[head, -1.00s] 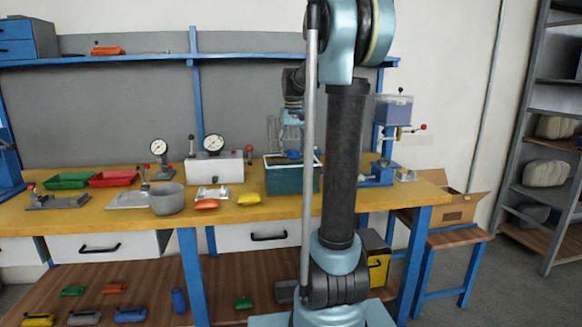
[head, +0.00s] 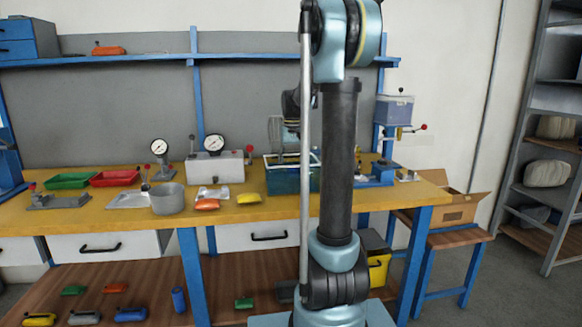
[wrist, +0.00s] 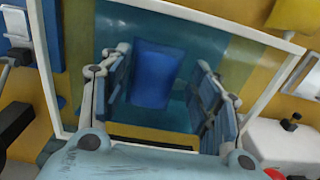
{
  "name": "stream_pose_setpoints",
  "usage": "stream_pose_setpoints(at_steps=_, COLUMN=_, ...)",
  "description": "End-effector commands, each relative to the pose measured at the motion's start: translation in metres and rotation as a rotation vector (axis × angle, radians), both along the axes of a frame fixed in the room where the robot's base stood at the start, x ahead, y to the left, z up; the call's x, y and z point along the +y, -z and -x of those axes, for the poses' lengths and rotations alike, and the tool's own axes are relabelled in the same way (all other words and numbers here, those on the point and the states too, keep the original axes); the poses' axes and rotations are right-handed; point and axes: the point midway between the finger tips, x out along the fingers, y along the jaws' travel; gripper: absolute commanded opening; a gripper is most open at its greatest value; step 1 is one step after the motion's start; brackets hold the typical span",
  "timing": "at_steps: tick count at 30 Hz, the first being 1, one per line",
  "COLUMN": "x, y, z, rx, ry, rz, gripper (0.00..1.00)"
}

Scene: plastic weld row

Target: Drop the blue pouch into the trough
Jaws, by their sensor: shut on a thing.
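The blue pouch (wrist: 157,73) shows in the wrist view between the fingers of my gripper (wrist: 166,82). My gripper is shut on it. The trough is a teal box with a white rim (wrist: 215,18), and its rim frames the pouch and fingers from above. In the head view the trough (head: 282,182) stands on the yellow bench, partly behind my arm. My gripper is over or inside its opening there, and the fingertips and pouch cannot be made out. How far the pouch is above the trough floor is unclear.
On the bench left of the trough are a yellow pouch (head: 248,198), an orange pouch (head: 207,204), a grey pot (head: 167,198) and a white gauge box (head: 214,167). A blue-based press (head: 377,175) stands to the right. Several pouches lie on the lower shelf.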

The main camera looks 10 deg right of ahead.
Motion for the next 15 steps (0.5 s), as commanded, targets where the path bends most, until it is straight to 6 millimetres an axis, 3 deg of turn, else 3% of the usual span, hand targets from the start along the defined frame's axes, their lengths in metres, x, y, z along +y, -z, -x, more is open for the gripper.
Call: stream_pose_setpoints(at_steps=15, x=0.000, y=0.011, z=0.000, rx=0.000, ry=0.001, rz=0.000, gripper=0.35)
